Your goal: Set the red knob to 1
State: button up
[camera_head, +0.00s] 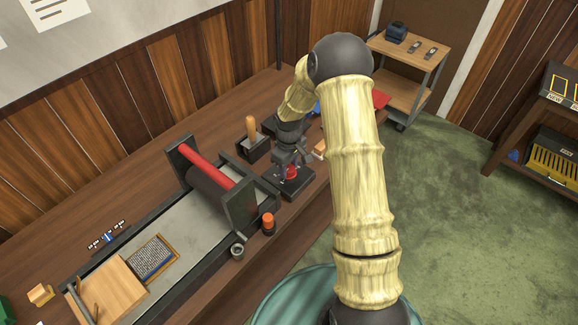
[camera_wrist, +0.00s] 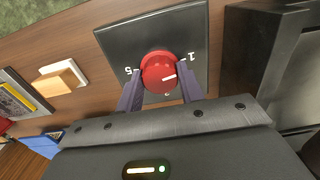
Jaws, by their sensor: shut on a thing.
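The red knob (camera_wrist: 157,68) sits on a dark square plate (camera_wrist: 120,45) with white numerals. A 5 is left of the knob and a 1 is to its right; another small mark near the gripper side is too small to read. The knob's white pointer line points right, a little short of the 1. My gripper (camera_wrist: 160,84) has one finger on each side of the knob and is shut on it. In the head view, my gripper (camera_head: 290,160) points down over the knob (camera_head: 291,173), which is partly hidden by the fingers.
A press with a red bar (camera_head: 205,165) stands left of the plate. A dark box with a wooden handle (camera_head: 251,131) stands behind it, and an orange-topped jar (camera_head: 268,220) in front. In the wrist view, a wooden block (camera_wrist: 62,80) lies on the left.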

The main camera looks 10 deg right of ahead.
aim_at(289, 168)
jog(key=shift+w+r, duration=0.1)
jog(key=shift+w, duration=0.05)
jog(key=o, duration=1)
notch_tip(289, 168, up, 17)
jog(key=shift+r+b, duration=0.2)
jog(key=shift+b, duration=0.75)
jog(key=s+m+t, duration=0.1)
jog(key=s+m, duration=0.1)
jog(key=s, duration=0.5)
jog(key=s+f+m, duration=0.1)
jog(key=s+m, duration=0.1)
jog(key=s, duration=0.5)
jog(key=s+m+t, duration=0.1)
jog(key=s+m, duration=0.2)
jog(key=s, duration=0.4)
jog(key=shift+d+f+t, duration=0.15)
jog(key=shift+f+t, duration=0.1)
jog(key=shift+t, duration=0.05)
